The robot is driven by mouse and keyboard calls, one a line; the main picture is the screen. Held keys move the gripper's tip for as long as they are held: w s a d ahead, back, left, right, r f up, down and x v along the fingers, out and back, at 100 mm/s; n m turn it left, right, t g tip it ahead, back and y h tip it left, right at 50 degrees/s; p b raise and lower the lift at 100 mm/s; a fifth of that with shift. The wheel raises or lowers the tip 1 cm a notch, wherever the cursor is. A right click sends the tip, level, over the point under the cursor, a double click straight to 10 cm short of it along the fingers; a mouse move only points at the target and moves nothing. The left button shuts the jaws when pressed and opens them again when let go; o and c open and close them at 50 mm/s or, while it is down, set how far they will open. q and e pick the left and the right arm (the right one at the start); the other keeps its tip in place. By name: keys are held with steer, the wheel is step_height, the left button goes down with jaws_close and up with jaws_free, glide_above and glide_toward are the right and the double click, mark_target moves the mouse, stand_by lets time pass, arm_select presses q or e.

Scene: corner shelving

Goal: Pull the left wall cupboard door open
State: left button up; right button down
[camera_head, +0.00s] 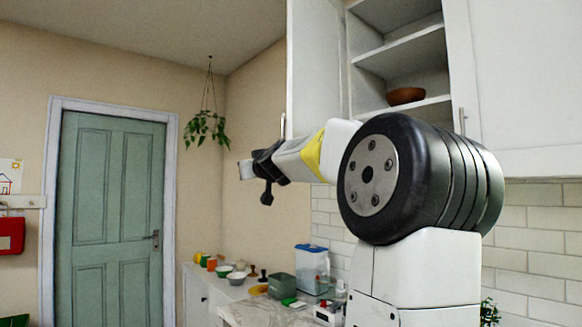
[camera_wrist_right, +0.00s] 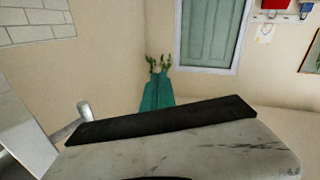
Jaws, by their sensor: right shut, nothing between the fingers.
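The left wall cupboard door (camera_head: 317,65) stands swung out from its cupboard, its inner face and the shelves beside it showing. Its handle (camera_head: 283,125) shows at the door's free left edge. In the right wrist view, a white panel (camera_wrist_right: 22,125) and a pale handle-like bar (camera_wrist_right: 84,111) show at lower left. My right arm crosses in front of the cupboard's lower part. My right gripper (camera_head: 243,170) is shut and empty, left of and below the handle and apart from it. Its grey finger and dark bar fill the wrist view's lower part. My left gripper is out of view.
A brown bowl (camera_head: 406,96) sits on the cupboard's shelf (camera_head: 405,52). The right cupboard door (camera_head: 525,80) is closed. A hanging plant (camera_head: 205,128) is left of the gripper. Below, a counter (camera_head: 255,312) holds containers and small items. A green room door (camera_head: 108,215) stands at left.

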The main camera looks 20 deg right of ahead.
steer(key=s+f+g+y, duration=0.2)
steer(key=s+f+g, duration=0.1)
steer(key=s+f, duration=0.4)
steer(key=d+f+m+g+y, duration=0.1)
steer(key=d+f, duration=0.2)
steer(key=d, duration=0.3)
steer(key=s+d+r+n+t+y, duration=0.1)
steer(key=s+d+r+n+y, duration=0.2)
steer(key=s+d+r, duration=0.5)
steer(key=s+d+r+n+y, duration=0.2)
steer(key=s+d+r+y, duration=0.15)
steer(key=s+d, duration=0.4)
steer(key=w+d+x, duration=0.1)
steer(key=x, duration=1.2)
steer(key=shift+w+d, duration=0.2)
steer(key=shift+w, duration=0.15)
